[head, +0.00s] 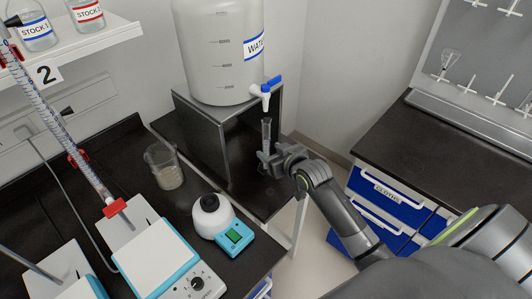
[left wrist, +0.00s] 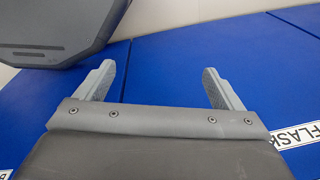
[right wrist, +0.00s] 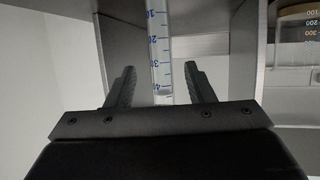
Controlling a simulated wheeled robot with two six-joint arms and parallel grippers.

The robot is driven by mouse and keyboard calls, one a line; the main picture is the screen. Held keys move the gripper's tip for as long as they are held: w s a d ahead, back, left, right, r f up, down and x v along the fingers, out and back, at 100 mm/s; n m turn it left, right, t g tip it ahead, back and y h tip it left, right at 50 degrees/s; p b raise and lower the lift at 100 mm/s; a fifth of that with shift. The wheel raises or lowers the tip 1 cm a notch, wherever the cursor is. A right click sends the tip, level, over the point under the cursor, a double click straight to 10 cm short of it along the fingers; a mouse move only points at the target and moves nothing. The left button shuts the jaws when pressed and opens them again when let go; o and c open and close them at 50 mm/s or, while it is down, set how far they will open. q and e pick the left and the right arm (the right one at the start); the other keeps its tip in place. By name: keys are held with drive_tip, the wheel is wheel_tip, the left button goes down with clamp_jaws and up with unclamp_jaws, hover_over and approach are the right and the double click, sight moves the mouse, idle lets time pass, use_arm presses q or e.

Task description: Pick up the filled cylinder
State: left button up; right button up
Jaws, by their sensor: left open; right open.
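The graduated cylinder (head: 266,130) stands upright below the water tank's tap, at the open front of the metal stand. In the right wrist view the clear cylinder (right wrist: 159,45) has blue markings and stands between the two fingers. My right gripper (head: 268,158) is open around its lower part, with a gap visible on each side. The fingers hide part of the cylinder in the head view, and I cannot tell the liquid level. My left gripper (left wrist: 160,78) is open and empty in front of blue drawer fronts (left wrist: 190,60); it is not seen in the head view.
The white water tank (head: 220,50) with a blue-handled tap (head: 268,88) sits on the metal stand (head: 205,125). A beaker (head: 164,166), a white-and-teal device (head: 222,222) and a hotplate (head: 160,262) stand on the left bench. A dark counter (head: 440,160) is at right.

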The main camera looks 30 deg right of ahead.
sight(263, 147)
drive_tip(key=shift+p+x, duration=0.6)
drive_tip(key=shift+x, duration=2)
clamp_jaws()
